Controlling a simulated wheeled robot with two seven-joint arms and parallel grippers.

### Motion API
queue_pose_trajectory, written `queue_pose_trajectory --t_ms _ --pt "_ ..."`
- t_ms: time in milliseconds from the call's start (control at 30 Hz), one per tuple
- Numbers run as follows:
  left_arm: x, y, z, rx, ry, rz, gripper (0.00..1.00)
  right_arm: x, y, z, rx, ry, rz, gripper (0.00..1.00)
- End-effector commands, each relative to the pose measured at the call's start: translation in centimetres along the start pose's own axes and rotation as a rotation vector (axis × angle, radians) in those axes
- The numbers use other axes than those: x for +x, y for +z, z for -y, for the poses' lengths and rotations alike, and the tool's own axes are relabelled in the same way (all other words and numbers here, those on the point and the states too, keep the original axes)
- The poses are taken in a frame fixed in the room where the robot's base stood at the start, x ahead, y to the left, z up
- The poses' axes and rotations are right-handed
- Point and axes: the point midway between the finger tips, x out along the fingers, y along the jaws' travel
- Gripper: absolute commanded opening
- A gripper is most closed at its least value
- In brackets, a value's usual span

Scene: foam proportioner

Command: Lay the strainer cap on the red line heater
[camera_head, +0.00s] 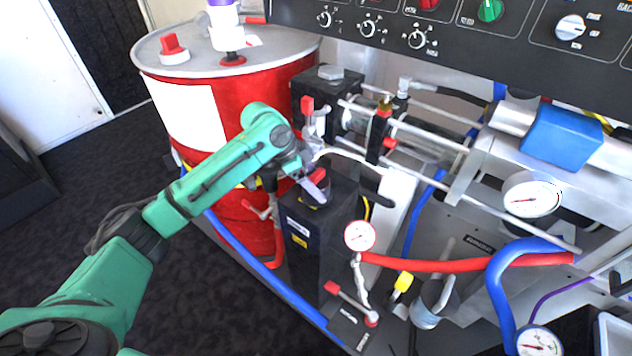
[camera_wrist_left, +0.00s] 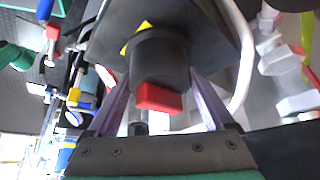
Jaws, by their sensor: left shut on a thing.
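My left gripper (camera_head: 316,196) is over the top of a tall black box with labels (camera_head: 312,245), which looks like the red line heater. In the left wrist view its two fingers (camera_wrist_left: 160,100) are on either side of a dark round cap (camera_wrist_left: 158,62) with a red block (camera_wrist_left: 158,97), which looks like the strainer cap. The gripper is shut on it. The black box top (camera_wrist_left: 215,45) with a yellow patch lies right behind the cap. I cannot tell whether the cap touches it. My right gripper is not in view.
A red drum (camera_head: 190,110) stands behind my left arm. A second black block (camera_head: 330,82) with rods stands behind the box. A gauge (camera_head: 360,236), red hose (camera_head: 450,263) and red-handled valve (camera_head: 350,305) are close on the right and front.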

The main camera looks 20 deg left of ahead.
Motion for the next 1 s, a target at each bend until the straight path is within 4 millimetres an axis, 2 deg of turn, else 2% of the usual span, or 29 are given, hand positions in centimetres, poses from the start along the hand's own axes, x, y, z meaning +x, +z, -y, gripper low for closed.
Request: queue_pose_trajectory --t_ms 67,100,133,367,467,800,900,1000 --pt "0.1 0.1 0.0 -0.001 0.000 0.000 0.21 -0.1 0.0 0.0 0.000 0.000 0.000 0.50" --pt "0.2 0.1 0.0 -0.001 0.000 0.000 0.97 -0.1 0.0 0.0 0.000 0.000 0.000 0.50" --pt "0.2 0.1 0.0 -0.001 0.000 0.000 1.00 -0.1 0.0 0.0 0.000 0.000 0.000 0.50" --pt "0.1 0.1 0.0 0.000 -0.001 0.000 1.00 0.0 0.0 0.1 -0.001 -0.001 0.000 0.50" --pt "-1.0 0.0 0.1 -0.001 -0.002 0.001 1.00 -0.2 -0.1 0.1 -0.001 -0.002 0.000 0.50" --pt "-9.7 -0.1 0.0 -0.001 -0.003 0.000 1.00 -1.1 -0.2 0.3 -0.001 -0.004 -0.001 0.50" --pt "-11.3 -0.1 0.0 -0.001 -0.001 0.000 1.00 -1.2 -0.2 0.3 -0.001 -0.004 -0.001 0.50" --pt "-12.0 0.0 0.0 -0.001 0.000 0.000 1.00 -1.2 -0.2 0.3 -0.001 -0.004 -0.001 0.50"
